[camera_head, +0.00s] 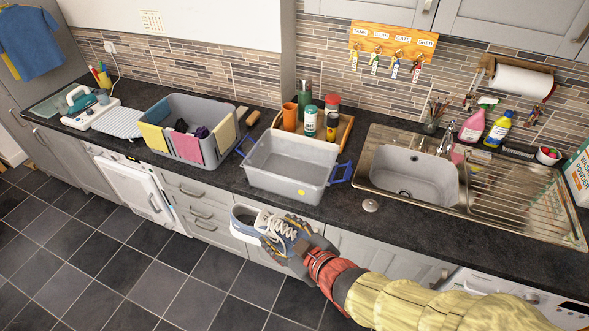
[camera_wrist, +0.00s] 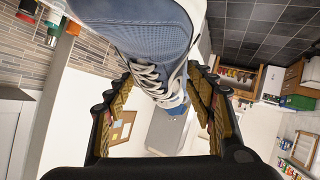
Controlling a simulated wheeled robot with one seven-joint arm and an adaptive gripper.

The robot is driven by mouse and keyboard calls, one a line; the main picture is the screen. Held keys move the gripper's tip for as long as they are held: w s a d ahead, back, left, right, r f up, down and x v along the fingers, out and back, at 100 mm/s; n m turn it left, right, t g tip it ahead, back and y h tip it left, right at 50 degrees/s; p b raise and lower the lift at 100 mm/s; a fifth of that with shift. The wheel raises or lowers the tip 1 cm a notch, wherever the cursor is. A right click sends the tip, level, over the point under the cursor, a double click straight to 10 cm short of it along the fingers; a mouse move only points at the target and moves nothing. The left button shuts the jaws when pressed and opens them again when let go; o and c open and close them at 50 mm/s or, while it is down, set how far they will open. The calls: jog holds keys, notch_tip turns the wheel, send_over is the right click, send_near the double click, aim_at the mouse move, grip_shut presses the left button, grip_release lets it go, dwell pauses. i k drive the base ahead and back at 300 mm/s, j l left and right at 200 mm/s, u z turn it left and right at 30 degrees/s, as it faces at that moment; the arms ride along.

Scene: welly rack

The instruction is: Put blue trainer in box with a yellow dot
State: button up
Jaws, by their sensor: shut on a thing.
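The blue trainer (camera_head: 262,224), with white laces and a pale sole, is held in front of the counter's front edge. My gripper (camera_head: 286,246) is shut on it. In the wrist view the trainer (camera_wrist: 150,40) fills the top middle, between the two fingers of my gripper (camera_wrist: 158,100). The box with a yellow dot is a grey open crate (camera_head: 285,180) with blue handles on the counter, just above and behind the trainer. Its yellow dot (camera_head: 304,191) is on the front wall.
Left of the crate stands a grey bin with coloured cloths (camera_head: 188,125). Behind it is a wooden tray (camera_head: 345,131) with jars and bottles. The sink (camera_head: 412,178) lies to the right.

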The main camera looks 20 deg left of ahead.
aim_at(301, 168)
jog(key=i, duration=1.35)
